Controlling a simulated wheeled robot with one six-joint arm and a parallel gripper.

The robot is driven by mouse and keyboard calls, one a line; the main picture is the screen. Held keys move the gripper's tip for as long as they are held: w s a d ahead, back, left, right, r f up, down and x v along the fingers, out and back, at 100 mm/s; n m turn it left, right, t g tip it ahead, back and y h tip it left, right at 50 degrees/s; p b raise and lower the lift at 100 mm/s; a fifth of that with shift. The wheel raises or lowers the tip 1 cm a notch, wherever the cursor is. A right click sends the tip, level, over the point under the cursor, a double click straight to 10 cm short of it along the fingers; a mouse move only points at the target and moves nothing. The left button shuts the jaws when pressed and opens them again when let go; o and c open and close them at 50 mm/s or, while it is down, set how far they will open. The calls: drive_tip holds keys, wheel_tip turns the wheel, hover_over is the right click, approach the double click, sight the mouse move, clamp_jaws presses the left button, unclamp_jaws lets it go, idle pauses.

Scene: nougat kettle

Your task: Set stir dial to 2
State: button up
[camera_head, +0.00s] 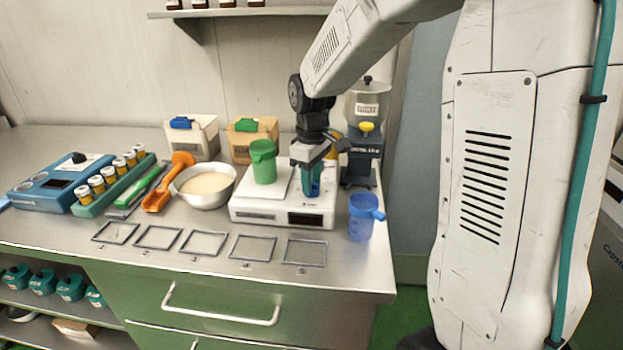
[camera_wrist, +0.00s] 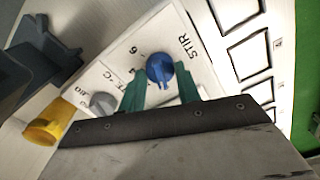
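The blue stir dial (camera_wrist: 160,68) sits on a white panel (camera_wrist: 118,62) marked "STIR" in the wrist view, with a "6" printed beside it. The dial's raised grip bar shows, but its exact setting cannot be read. My gripper (camera_wrist: 161,78) has its two teal fingers apart, one on each side of the dial's near part; firm contact does not show. In the head view my gripper (camera_head: 312,183) points down over the right part of the white hotplate unit (camera_head: 262,208), largely hiding the dial.
A grey dial (camera_wrist: 102,103) marked °C is beside the stir dial. A green jug (camera_head: 263,163) stands on the unit's left part. Outlined squares (camera_head: 304,252) lie in front.

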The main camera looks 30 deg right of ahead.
drive_tip(key=shift+m, duration=0.4)
drive_tip(key=m, duration=0.3)
drive_tip(key=shift+m, duration=2.5)
drive_tip(key=o, duration=1)
drive_tip(key=shift+r, duration=0.1)
wheel_tip(320, 180, up, 8)
drive_tip(key=shift+f, duration=0.15)
